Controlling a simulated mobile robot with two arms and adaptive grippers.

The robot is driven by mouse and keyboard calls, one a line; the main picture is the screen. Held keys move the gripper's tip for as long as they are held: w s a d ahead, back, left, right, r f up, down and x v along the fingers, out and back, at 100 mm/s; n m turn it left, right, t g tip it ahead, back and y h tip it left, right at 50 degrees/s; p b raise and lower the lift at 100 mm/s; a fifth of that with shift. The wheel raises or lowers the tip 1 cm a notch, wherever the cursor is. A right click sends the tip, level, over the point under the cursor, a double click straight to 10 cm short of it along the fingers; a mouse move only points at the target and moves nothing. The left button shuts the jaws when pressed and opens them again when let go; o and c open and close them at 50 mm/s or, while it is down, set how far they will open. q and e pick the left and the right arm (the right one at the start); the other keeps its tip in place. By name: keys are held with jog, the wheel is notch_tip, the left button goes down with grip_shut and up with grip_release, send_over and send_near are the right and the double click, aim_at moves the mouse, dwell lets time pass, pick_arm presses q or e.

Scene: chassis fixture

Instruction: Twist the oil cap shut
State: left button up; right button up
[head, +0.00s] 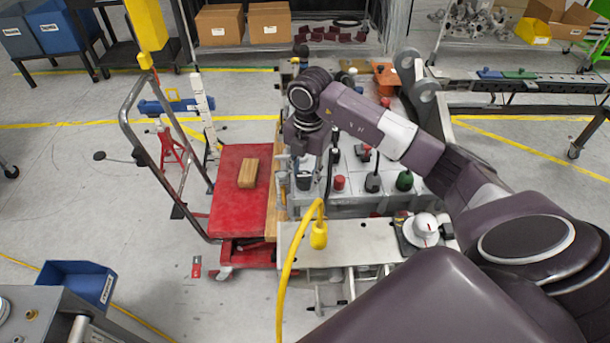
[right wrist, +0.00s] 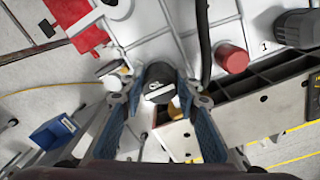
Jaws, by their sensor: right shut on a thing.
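The oil cap (right wrist: 158,88) is a round black cap with a pale mark on its top, in the middle of the right wrist view. My right gripper (right wrist: 160,82) has its two blue-padded fingers on either side of it and is shut on it. In the head view the cap (head: 304,181) shows as a dark cylinder on the near left of the grey chassis fixture (head: 345,207), below my right gripper (head: 304,164), which points down at it. The fingertips are hard to make out there. My left gripper is in neither view.
A red cap (head: 339,183), a dark plug (head: 373,183) and a green cap (head: 404,181) stand to the right on the fixture. A yellow cable (head: 291,262) hangs in front. A red cart (head: 238,208) with a wooden block (head: 248,173) stands at left.

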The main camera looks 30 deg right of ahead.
jog(key=o, duration=0.5)
jog(key=shift+c, duration=0.2)
grip_shut()
jog(key=shift+r+m+p, duration=0.15)
jog(key=shift+m+p, duration=0.4)
jog(key=shift+m, duration=0.45)
jog(key=shift+m+p, duration=0.3)
jog(key=shift+m, duration=0.8)
jog(key=shift+s+m+p, duration=0.1)
jog(key=shift+m+p, duration=0.4)
jog(key=shift+m, duration=0.3)
jog(key=shift+f+m+p, duration=0.2)
jog(key=shift+m+p, duration=0.15)
jog(key=shift+m, duration=0.85)
